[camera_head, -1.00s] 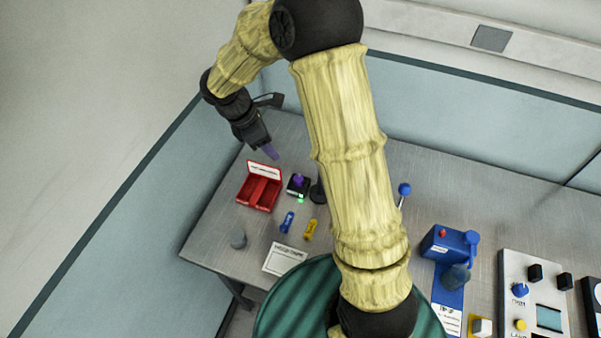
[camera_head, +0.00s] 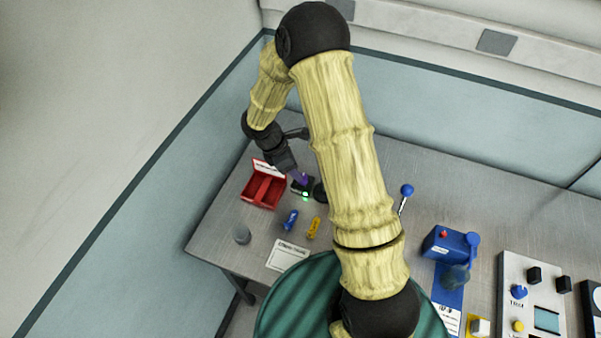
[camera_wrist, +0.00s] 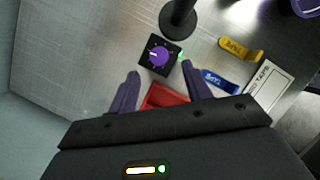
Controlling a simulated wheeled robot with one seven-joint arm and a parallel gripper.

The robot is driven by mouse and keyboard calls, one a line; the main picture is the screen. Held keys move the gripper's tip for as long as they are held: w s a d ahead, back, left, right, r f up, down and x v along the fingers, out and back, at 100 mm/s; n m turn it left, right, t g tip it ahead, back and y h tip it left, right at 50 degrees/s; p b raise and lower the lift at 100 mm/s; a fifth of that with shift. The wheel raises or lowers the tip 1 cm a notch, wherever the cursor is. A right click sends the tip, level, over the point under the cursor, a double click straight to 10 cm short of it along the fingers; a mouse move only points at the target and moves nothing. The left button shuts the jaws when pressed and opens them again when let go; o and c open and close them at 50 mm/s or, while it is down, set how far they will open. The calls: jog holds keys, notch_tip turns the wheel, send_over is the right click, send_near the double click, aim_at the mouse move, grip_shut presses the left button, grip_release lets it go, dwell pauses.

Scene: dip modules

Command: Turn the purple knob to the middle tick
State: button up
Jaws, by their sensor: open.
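The purple knob (camera_wrist: 159,54) sits on a small black box (camera_wrist: 146,66) in the wrist view, with a white pointer line on its top and a lit green light beside it. Which tick the pointer meets is too small to tell. In the head view the black box (camera_head: 308,188) is partly hidden by my gripper (camera_head: 299,177). In the wrist view my gripper (camera_wrist: 160,92) is open and empty, its two purple fingers spread. The knob lies beyond the fingertips, roughly between their lines, and appears apart from them.
A red open bin (camera_head: 262,190) stands left of the knob box. A black post base (camera_wrist: 180,22) stands close by it.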

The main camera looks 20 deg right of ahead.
jog(key=x, duration=0.5)
jog(key=shift+w+d+f+p, duration=0.1)
jog(key=shift+f+p, duration=0.1)
jog(key=shift+p, duration=0.1)
jog(key=c, duration=1)
